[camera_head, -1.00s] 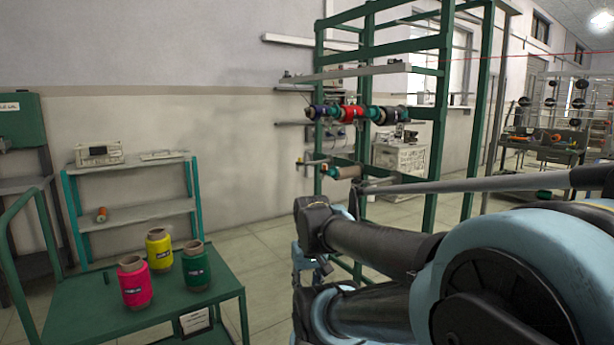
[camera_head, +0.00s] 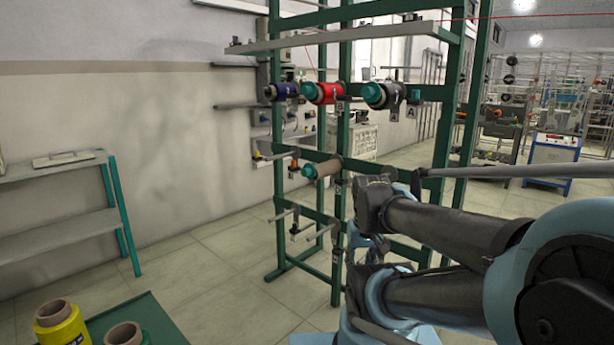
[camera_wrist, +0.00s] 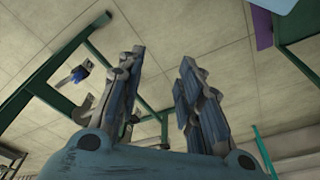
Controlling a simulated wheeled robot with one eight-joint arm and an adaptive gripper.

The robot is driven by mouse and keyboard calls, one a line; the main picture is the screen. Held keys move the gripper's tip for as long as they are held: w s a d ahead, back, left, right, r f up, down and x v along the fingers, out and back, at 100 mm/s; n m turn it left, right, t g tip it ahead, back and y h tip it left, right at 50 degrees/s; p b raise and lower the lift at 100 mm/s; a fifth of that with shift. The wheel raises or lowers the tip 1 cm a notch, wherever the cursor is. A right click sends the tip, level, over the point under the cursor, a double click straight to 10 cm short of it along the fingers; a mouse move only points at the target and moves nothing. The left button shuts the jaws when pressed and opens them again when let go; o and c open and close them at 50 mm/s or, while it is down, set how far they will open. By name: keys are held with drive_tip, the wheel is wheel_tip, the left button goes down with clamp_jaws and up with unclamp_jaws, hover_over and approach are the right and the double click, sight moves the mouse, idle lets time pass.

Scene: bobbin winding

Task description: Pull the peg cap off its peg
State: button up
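A green rack (camera_head: 342,130) carries bobbins on pegs with round teal peg caps at their near ends. One cap (camera_head: 311,93) is on the red bobbin's peg (camera_head: 329,93), one (camera_head: 373,93) on the dark grey bobbin's peg (camera_head: 392,95). Another cap (camera_head: 308,171) is on the lower peg with the tan bobbin (camera_head: 327,167). A blue bobbin (camera_head: 284,91) hangs left of the red one. In the wrist view my gripper (camera_wrist: 163,58) is open and empty, its fingers apart over floor and green bars. In the head view my arm hides part of the rack's lower right.
A teal-legged shelf (camera_head: 60,240) is by the wall. Bare floor (camera_head: 215,285) lies between them and the rack.

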drive_tip(key=shift+w+d, duration=0.3)
drive_tip(key=shift+w, duration=0.25)
drive_tip(key=o, duration=0.3)
drive_tip(key=w+d+r+m+t+h, duration=0.15)
drive_tip(key=w+r+h, duration=0.3)
drive_tip(key=w, duration=0.75)
drive_tip(key=w+r+m+t+h, duration=0.1)
drive_tip(key=w+r+m+h, duration=0.4)
drive_tip(key=w, duration=0.7)
drive_tip(key=m+t+h, duration=0.3)
drive_tip(key=t, duration=0.5)
approach(303, 173)
drive_tip(key=shift+x, duration=4.95)
drive_tip(key=shift+s+d, duration=0.1)
